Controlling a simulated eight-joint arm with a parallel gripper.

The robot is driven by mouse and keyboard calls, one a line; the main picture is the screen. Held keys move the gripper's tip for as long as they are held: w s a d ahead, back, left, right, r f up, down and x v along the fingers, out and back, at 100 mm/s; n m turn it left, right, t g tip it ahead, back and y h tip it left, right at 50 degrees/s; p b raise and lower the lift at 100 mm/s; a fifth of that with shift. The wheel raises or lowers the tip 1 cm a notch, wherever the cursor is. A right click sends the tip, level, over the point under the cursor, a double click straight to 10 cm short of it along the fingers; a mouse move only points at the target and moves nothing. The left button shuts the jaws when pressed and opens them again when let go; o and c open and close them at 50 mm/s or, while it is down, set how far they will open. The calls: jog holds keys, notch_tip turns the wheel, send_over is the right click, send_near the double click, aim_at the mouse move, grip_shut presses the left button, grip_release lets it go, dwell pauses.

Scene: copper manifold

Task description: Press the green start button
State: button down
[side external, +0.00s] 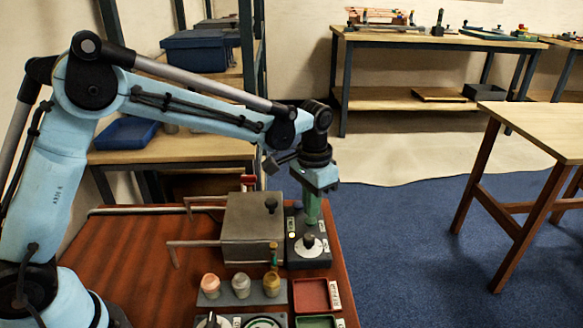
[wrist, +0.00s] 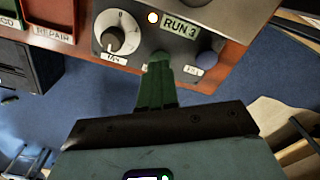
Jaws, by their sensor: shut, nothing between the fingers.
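A dark control box (side external: 308,250) stands at the right edge of the red-brown table. In the wrist view its panel (wrist: 136,63) carries a pale dial (wrist: 120,36), a RUN 3 display (wrist: 180,28), a lit lamp (wrist: 153,17) and a blue-grey button (wrist: 208,60). My gripper (side external: 311,221) is shut and empty, pointing down over the box. In the wrist view its green fingertips (wrist: 158,62) cover the panel between the dial and the blue-grey button. I cannot make out the green start button apart from the green fingers, nor whether the tips touch the panel.
A grey box with a lid (side external: 252,228) stands just left of the control box. In front are several coloured knobs on a grey block (side external: 240,292), a red tray (side external: 311,295) and a green tray (side external: 315,321).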

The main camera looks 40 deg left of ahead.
aim_at(308, 220)
notch_tip(308, 220, up, 6)
jog(key=shift+r, duration=0.15)
dwell(0.6)
jog(key=s+a+n+t, duration=0.1)
jog(key=s+a+t, duration=0.1)
jog(key=s, duration=0.3)
jog(key=s+a+r+n+t, duration=0.1)
jog(key=s+a+t, duration=0.1)
jog(key=s, duration=0.3)
jog(key=s+a+r+t, duration=0.1)
jog(key=s+a+t, duration=0.1)
jog(key=s+a, duration=0.2)
jog(key=shift+s+a+n+t, duration=0.15)
jog(key=shift+s+n, duration=0.05)
jog(key=shift+s, duration=0.3)
jog(key=shift+s+a+n+t, duration=0.1)
jog(key=shift+s+n+t, duration=0.1)
jog(key=shift+s, duration=0.3)
jog(key=shift+s+a+f+t, duration=0.15)
jog(key=shift+s+f+t, duration=0.1)
jog(key=shift+s+f, duration=0.2)
